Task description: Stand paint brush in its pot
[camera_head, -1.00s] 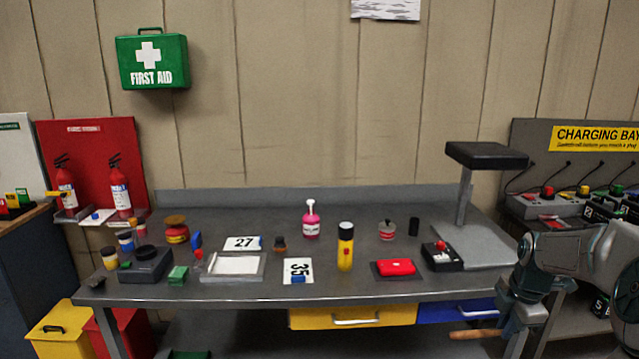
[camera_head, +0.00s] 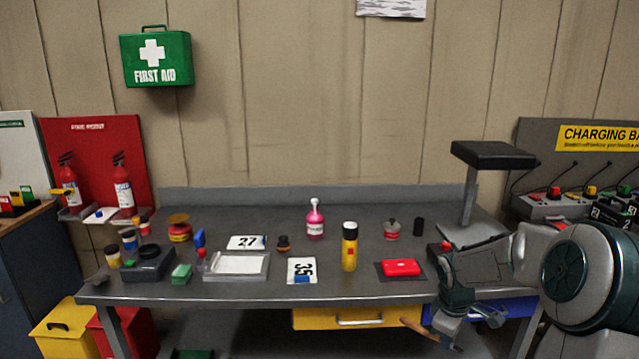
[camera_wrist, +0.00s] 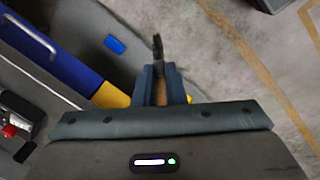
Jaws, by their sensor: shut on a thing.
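My gripper (camera_head: 443,336) is at the right, low in front of the bench's front edge. It is shut on the paint brush, whose wooden handle (camera_head: 418,328) sticks out to the left, tilted. In the wrist view the brush's wooden part (camera_wrist: 161,92) sits between the fingers, and a dark end (camera_wrist: 157,46) shows beyond them. Small jars stand at the bench's left end: a yellow-and-white one (camera_head: 112,257) and a blue-and-white one (camera_head: 129,241). A small brown pot (camera_head: 283,244) stands mid-bench. I cannot tell which is the brush's pot.
The grey bench (camera_head: 330,287) also holds a grey tray (camera_head: 214,275), a yellow bottle (camera_head: 349,250), a pink bottle (camera_head: 315,222) and a red case (camera_head: 401,267). A yellow drawer (camera_head: 357,317) is under the front edge. Open floor (camera_wrist: 225,70) shows in the wrist view.

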